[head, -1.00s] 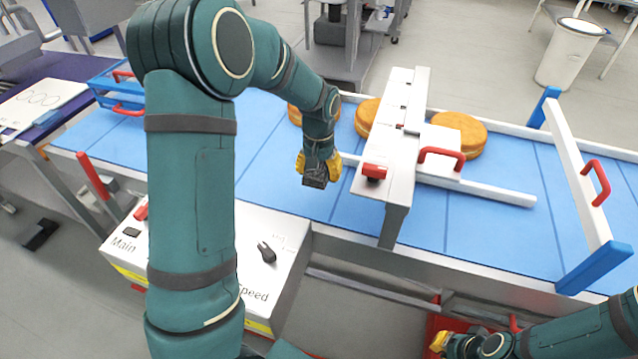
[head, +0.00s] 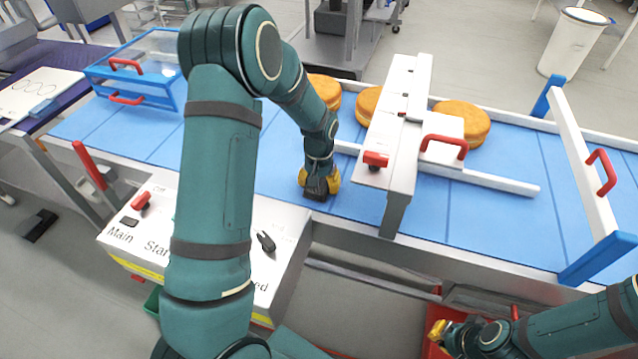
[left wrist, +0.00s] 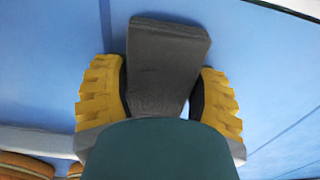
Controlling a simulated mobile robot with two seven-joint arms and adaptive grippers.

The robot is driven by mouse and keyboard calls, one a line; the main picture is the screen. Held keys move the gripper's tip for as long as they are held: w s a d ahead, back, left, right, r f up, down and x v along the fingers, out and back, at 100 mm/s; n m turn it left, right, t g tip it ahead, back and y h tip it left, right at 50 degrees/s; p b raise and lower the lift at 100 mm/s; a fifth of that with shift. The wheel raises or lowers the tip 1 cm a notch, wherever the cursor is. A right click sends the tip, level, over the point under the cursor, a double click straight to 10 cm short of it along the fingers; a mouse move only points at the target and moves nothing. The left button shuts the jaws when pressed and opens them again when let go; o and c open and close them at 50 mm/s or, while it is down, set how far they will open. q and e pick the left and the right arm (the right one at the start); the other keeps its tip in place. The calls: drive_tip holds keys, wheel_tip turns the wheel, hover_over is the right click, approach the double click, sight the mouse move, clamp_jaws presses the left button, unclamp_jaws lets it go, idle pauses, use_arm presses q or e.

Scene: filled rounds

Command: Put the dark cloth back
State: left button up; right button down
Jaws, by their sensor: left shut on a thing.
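The dark cloth (left wrist: 165,65) is a dark grey folded pad between the yellow fingers of my left gripper (left wrist: 160,95) in the left wrist view. My left gripper (head: 319,186) is shut on it, low over the blue conveyor belt (head: 270,170) in the head view. There the cloth (head: 315,196) shows as a small dark piece below the fingers. I cannot tell whether it touches the belt. My right gripper (head: 438,334) is at the lower right by a red surface; its fingers are too small to read.
A white bridge with a red handle (head: 445,146) stands over the belt, just right of my left gripper. Several round brown cakes (head: 462,122) lie behind it. A control box (head: 285,240) with a black knob stands in front of the belt. A blue-framed clear cover (head: 135,70) is at left.

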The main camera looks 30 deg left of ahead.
use_arm(q)
drive_tip(key=shift+f, duration=0.1)
drive_tip(key=o, duration=1.2)
drive_tip(key=shift+r, duration=0.6)
wheel_tip(320, 180, up, 11)
drive_tip(key=shift+r+p, duration=0.1)
drive_tip(key=shift+p, duration=0.65)
